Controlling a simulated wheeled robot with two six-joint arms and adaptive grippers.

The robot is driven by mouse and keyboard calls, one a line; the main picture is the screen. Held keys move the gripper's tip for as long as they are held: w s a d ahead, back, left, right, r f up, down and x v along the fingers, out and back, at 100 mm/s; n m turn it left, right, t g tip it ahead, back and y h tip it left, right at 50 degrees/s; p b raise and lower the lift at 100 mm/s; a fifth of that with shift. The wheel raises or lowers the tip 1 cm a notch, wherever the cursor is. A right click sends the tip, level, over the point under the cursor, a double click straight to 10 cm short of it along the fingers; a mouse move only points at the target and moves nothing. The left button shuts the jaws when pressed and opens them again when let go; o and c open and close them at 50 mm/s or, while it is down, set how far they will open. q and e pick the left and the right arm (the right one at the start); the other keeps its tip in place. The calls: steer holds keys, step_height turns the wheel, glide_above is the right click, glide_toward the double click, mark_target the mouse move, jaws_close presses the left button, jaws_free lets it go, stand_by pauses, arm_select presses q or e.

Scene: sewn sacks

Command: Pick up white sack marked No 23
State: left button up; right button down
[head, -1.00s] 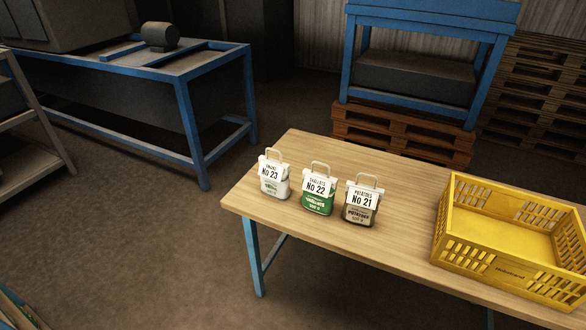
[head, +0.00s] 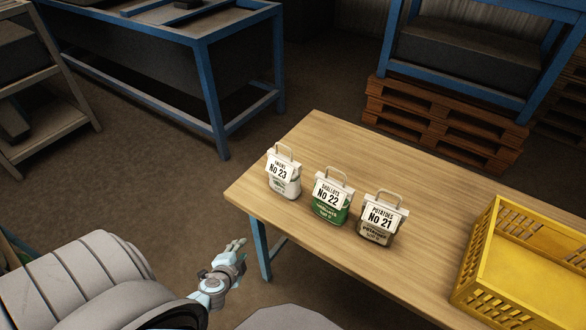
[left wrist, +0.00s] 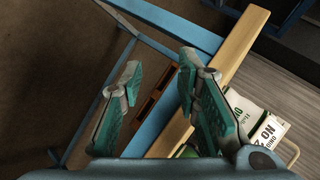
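The white sack marked No 23 (head: 284,183) stands upright at the left end of the row on the wooden table, with a loop handle on top. My left gripper (head: 238,246) is low in front of the table's left edge, apart from the sack and empty. In the left wrist view its two fingers (left wrist: 163,105) are spread. A white sack with a partly cut-off label (left wrist: 265,135), seemingly the same one, shows beyond the right finger, partly hidden by it. My right gripper is not in view.
The green No 22 sack (head: 331,197) and the brown No 21 sack (head: 379,222) stand to its right. A yellow crate (head: 478,252) sits farther right on the wooden table (head: 330,133). The tabletop behind the sacks is clear. A blue-framed bench (head: 217,86) stands behind left.

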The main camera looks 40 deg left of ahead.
arm_select(q)
steer(key=w+r+m+t, duration=0.35)
steer(key=w+r, duration=0.25)
steer(key=r, duration=0.5)
steer(key=m+t+h, duration=0.1)
steer(key=m+t, duration=0.3)
steer(key=t, duration=0.1)
glide_toward(283, 146)
steer(key=shift+n, duration=0.25)
steer(key=x, duration=1)
steer(key=shift+w+f+b, duration=0.15)
steer(key=shift+w+b, duration=0.1)
steer(key=shift+b, duration=0.1)
steer(key=shift+s, duration=0.1)
jaws_close()
